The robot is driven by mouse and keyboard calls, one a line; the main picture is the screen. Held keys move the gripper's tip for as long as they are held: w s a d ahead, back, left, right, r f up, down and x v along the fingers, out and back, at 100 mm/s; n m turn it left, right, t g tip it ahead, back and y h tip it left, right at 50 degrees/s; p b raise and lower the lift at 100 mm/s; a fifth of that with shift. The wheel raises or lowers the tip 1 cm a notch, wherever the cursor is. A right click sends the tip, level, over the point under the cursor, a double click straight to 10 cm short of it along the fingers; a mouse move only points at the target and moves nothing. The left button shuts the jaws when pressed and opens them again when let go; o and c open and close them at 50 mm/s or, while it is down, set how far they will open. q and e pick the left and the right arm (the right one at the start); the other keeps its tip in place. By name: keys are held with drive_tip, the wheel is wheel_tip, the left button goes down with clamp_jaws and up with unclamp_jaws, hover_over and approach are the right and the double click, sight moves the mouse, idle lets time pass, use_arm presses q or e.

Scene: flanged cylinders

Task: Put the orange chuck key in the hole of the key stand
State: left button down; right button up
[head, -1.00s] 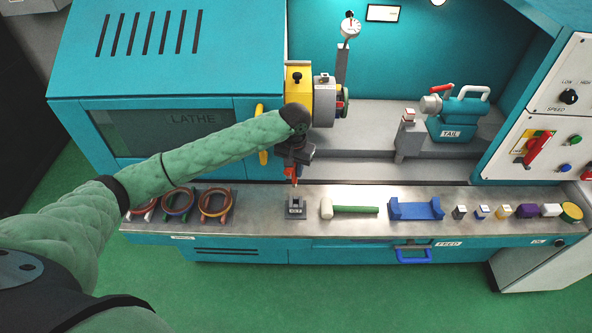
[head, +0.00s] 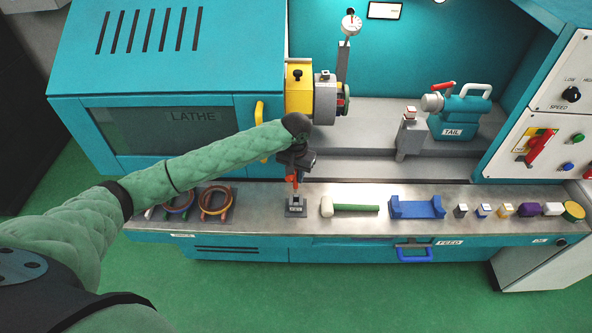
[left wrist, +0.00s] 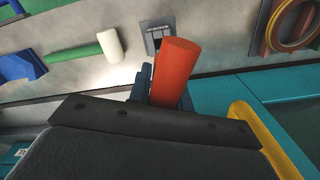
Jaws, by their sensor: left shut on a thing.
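My left gripper (head: 294,172) is shut on the orange chuck key (head: 294,182) directly above the key stand. The key stand (head: 296,206) is a small dark grey block with a pale label on the front shelf of the lathe. In the left wrist view the orange key (left wrist: 176,68) sticks out from the fingers toward the key stand (left wrist: 157,34), partly covering it. The key's lower end is at or just above the stand's top; I cannot tell whether it is in the hole. My right gripper is not in view.
A mallet with a green handle (head: 355,208) and a blue cradle (head: 417,208) lie right of the stand. Ringed items (head: 215,203) lie to its left. The yellow-and-grey lathe chuck (head: 325,98) is behind my gripper. Several small blocks stand farther right.

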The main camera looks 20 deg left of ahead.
sight(296, 191)
use_arm(q)
wheel_tip(296, 191, down, 2)
drive_tip(key=shift+d+f, duration=0.1)
drive_tip(key=shift+f, duration=0.05)
drive_tip(key=shift+f+b, duration=0.4)
drive_tip(key=shift+f, duration=1.8)
drive_tip(key=shift+f, duration=0.7)
drive_tip(key=shift+f, duration=0.7)
